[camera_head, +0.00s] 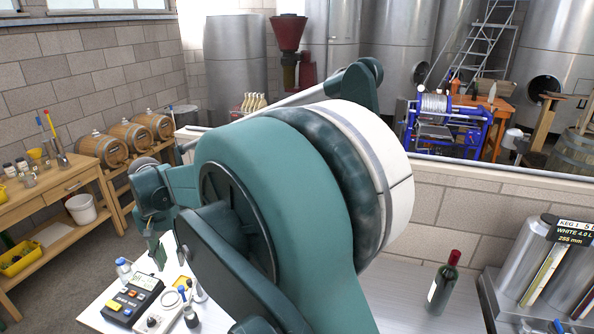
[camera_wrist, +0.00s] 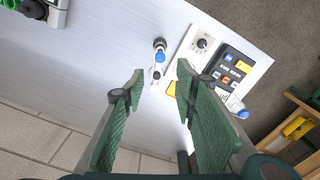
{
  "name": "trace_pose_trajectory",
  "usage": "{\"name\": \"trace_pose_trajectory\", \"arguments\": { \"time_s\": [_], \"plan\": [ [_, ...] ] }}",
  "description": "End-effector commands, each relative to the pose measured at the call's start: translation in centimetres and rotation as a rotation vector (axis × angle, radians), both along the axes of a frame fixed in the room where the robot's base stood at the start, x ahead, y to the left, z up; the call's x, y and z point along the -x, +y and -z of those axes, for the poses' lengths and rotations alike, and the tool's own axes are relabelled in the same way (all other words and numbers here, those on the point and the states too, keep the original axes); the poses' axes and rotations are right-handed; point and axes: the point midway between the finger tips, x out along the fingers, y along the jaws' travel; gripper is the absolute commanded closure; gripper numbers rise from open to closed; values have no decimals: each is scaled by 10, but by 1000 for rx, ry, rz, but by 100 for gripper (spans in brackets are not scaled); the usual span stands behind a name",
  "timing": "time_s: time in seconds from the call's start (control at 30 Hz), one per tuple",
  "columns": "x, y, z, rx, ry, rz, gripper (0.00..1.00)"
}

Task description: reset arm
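My gripper (camera_head: 156,250) shows small at the left in the head view, hanging above the left end of the white table (camera_head: 392,297). My large green arm fills the middle and hides much of the table. In the wrist view my gripper (camera_wrist: 160,72) has its two green fingers apart, with nothing between them. Beyond the fingertips lies the tabletop (camera_wrist: 95,65) with a meter (camera_wrist: 228,68) and a small blue-topped item (camera_wrist: 159,56). The meter also shows in the head view (camera_head: 133,298).
A dark red-capped wine bottle (camera_head: 444,284) stands right of my arm. Metal cylinders (camera_head: 548,268) stand at the table's right end. A wooden bench (camera_head: 60,185) and barrels (camera_head: 130,136) are at the left.

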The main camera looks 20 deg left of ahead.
Motion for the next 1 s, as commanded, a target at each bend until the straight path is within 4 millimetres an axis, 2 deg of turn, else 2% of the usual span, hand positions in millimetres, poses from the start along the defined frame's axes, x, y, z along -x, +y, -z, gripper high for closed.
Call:
{"name": "trace_pose_trajectory", "arguments": {
  "time_s": [0.17,0.37,0.57,0.8,1.0],
  "plan": [
    [-2,-3,-2,-2,-1,2,71],
    [-16,-25,-11,-13,-8,15,71],
    [-41,-70,-30,-38,-27,36,71],
    [-71,-138,-56,-71,-55,68,71],
    [-89,-196,-73,-97,-84,94,71]
  ]
}}
